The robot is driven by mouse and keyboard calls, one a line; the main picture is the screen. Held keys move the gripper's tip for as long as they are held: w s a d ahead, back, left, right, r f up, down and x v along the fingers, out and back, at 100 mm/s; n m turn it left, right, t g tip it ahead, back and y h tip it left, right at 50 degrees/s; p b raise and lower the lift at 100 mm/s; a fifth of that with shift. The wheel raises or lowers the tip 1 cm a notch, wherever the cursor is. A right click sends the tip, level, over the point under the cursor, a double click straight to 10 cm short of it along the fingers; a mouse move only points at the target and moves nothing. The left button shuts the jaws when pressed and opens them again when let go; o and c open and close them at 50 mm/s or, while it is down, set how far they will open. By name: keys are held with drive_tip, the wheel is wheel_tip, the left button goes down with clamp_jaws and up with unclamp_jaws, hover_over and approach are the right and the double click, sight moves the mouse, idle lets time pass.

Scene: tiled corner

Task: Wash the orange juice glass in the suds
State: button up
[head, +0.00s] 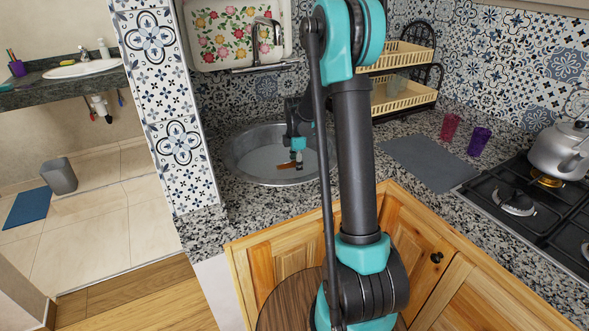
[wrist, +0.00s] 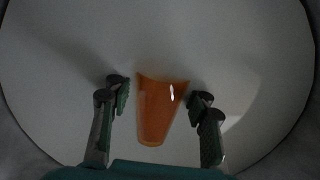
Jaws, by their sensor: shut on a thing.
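The orange glass (wrist: 158,112) shows in the wrist view as a tapered, translucent orange shape between my two fingers. My gripper (wrist: 161,99) is shut on it, with one finger on each side. In the head view my gripper (head: 297,160) reaches down into the round metal sink (head: 236,158), and a small orange part of the glass (head: 287,166) shows below it. A pale grey surface (head: 256,160) lies in the sink around the glass. I cannot tell whether it is suds or the bare bottom, or whether the glass touches it.
A faucet (head: 268,28) stands behind the sink. A drying rack (head: 398,97) with two yellow trays stands to the right. A grey mat (head: 424,162), a red cup (head: 450,126), a purple cup (head: 479,141) and a kettle (head: 558,150) on the stove are farther right.

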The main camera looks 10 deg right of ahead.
drive_tip(key=shift+d, duration=0.25)
drive_tip(key=shift+a, duration=0.2)
drive_tip(key=shift+s+a, duration=0.15)
drive_tip(key=shift+a, duration=0.25)
drive_tip(key=shift+d, duration=0.1)
drive_tip(key=shift+w+d, duration=0.2)
drive_tip(key=shift+d, duration=0.25)
drive_tip(key=shift+s+a, duration=0.2)
drive_tip(key=shift+a, duration=0.35)
drive_tip(key=shift+d, duration=0.1)
